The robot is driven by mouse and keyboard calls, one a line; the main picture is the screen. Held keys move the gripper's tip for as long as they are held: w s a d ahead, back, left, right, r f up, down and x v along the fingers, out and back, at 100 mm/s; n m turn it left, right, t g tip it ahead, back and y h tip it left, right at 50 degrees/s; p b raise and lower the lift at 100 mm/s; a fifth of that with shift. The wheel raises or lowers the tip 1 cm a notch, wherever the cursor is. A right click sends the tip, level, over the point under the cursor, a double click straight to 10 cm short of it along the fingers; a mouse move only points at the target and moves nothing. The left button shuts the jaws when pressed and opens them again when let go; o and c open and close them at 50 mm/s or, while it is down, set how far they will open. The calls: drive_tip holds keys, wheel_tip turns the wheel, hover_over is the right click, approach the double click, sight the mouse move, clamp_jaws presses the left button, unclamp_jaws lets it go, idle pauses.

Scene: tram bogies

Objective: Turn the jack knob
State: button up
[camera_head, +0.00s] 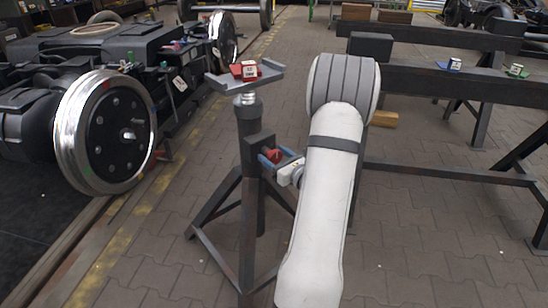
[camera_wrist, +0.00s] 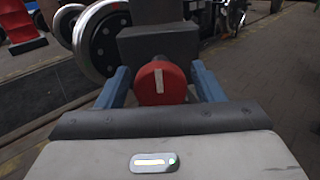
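The jack (camera_head: 250,130) is a dark stand on splayed legs with a flat grey top plate. Its knob (camera_wrist: 161,83) is a red disc with a pale bar mark, facing the wrist camera in front of a dark block. The knob (camera_head: 272,156) also shows in the head view on the side of the jack's column. My gripper (camera_wrist: 161,84) has two blue fingers, one on each side of the knob. In the wrist view gaps show between the knob and both fingers, so the gripper is open around it. In the head view the gripper (camera_head: 280,158) partly hides the knob.
A red block (camera_head: 244,70) with a white label sits on the jack's top plate. A bogie with a large wheel (camera_head: 105,132) stands at left. Dark trestle beams (camera_head: 440,75) stand at right. Paved floor (camera_head: 430,240) is clear in front of them.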

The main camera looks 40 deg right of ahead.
drive_tip(key=c, duration=0.7)
drive_tip(key=shift+a, duration=0.15)
drive_tip(key=shift+c, duration=0.4)
drive_tip(key=shift+p, duration=0.4)
